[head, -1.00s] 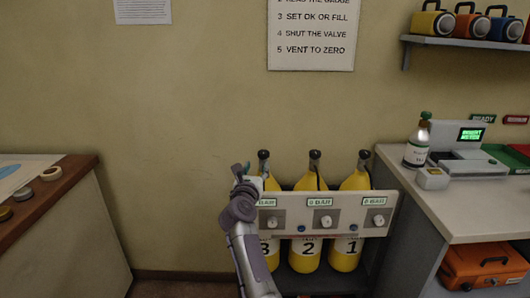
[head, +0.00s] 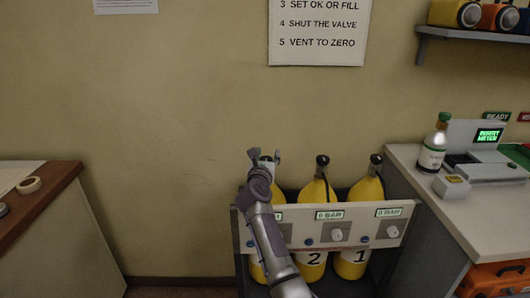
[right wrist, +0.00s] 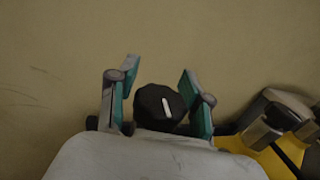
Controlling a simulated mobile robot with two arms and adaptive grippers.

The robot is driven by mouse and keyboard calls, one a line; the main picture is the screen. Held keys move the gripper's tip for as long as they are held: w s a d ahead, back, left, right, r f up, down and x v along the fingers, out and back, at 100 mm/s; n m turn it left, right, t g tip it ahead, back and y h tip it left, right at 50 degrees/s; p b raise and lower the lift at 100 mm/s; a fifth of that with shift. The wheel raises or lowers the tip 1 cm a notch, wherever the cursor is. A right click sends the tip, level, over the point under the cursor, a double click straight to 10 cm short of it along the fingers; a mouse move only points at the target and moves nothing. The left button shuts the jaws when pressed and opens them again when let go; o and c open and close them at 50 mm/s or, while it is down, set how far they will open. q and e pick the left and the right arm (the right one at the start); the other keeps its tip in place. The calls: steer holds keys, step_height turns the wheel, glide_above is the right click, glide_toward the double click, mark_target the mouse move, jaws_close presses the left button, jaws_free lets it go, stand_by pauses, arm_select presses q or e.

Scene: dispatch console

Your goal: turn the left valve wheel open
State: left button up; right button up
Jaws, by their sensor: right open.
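The left valve wheel is a black faceted knob with a white mark (right wrist: 160,105) in the right wrist view. It tops the left yellow cylinder (head: 285,180), and my gripper mostly hides it in the head view. My right gripper (head: 265,156) is at the top of that cylinder. In the right wrist view its teal-padded fingers stand open, one on each side of the knob, with a visible gap at the left; whether the right finger touches it I cannot tell. My left gripper is not in view.
The middle valve (head: 322,161) and right valve (head: 375,160) stand to the right, on their cylinders. A pale gauge panel (head: 365,212) runs in front. A counter (head: 410,160) with a bottle (head: 433,147) is at right; a wooden-topped bench (head: 50,196) is at left.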

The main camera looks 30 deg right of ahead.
steer(key=shift+s, duration=0.15)
steer(key=c, duration=0.8)
steer(key=shift+f, duration=0.25)
jaws_close()
